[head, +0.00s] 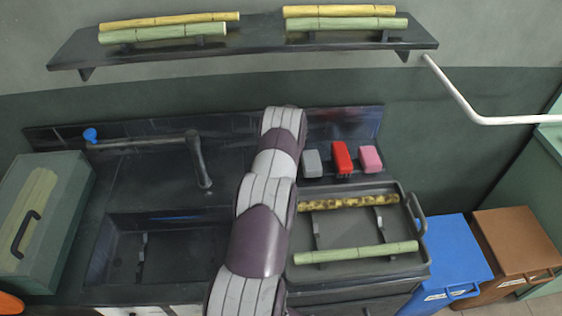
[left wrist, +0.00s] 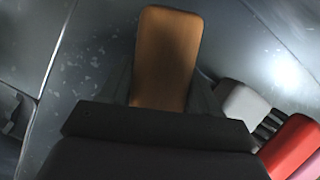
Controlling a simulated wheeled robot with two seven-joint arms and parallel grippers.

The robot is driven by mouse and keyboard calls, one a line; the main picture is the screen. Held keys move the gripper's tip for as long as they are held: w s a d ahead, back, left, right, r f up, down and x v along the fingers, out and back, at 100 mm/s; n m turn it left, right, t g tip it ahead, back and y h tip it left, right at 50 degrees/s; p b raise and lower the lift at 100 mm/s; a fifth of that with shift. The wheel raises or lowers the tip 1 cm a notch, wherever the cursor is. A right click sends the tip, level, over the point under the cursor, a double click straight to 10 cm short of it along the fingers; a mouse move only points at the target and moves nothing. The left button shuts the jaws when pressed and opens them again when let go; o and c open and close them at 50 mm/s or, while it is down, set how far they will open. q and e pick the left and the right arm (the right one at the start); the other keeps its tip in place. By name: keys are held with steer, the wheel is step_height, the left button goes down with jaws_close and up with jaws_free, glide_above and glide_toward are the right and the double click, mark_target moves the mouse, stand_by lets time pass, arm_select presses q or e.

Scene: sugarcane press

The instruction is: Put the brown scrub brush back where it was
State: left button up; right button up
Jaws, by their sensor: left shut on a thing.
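The brown scrub brush (left wrist: 167,50) shows in the left wrist view, between the dark fingers of my left gripper (left wrist: 163,88), which is shut on it. Whether the brush touches the counter or is held just above it, I cannot tell. In the head view my left arm hides both the brush and the gripper, left of the grey brush (head: 312,163). The red brush (head: 342,158) and pink brush (head: 370,158) stand in a row to the right of the grey one. The grey (left wrist: 243,103) and red (left wrist: 293,145) brushes also show right of my gripper in the wrist view. My right gripper is not in view.
A sink (head: 165,262) with a tap (head: 198,160) lies left of my arm. A tray (head: 420,268) with two cane pieces lies to the right. A shelf (head: 255,50) with cane hangs above. Blue (head: 447,252) and brown (head: 515,243) bins stand at right.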

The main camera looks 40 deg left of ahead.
arm_select(q)
steer(key=o, duration=0.9)
steer(key=v, duration=1.3)
steer(key=s+d+r+n+h, duration=0.1)
steer(key=d+r+n, duration=0.25)
steer(key=d, duration=0.45)
steer(key=s+d+r+n+h, duration=0.1)
steer(key=s+d+r+n, duration=0.15)
steer(key=d+n, duration=0.4)
steer(key=s+d+r+n, duration=0.1)
steer(key=s+d+n, duration=0.2)
steer(key=s+d, duration=0.2)
steer(key=s+d+r+n+h, duration=0.1)
steer(key=s+d+n, duration=0.3)
steer(key=d, duration=0.3)
steer(key=s+d+r+n+h, duration=0.1)
steer(key=s+d+r+n, duration=0.1)
steer(key=s+d+n, duration=0.2)
steer(key=shift+s+d+r, duration=0.1)
steer(key=shift+s+d, duration=1.3)
steer(key=shift+s, duration=0.15)
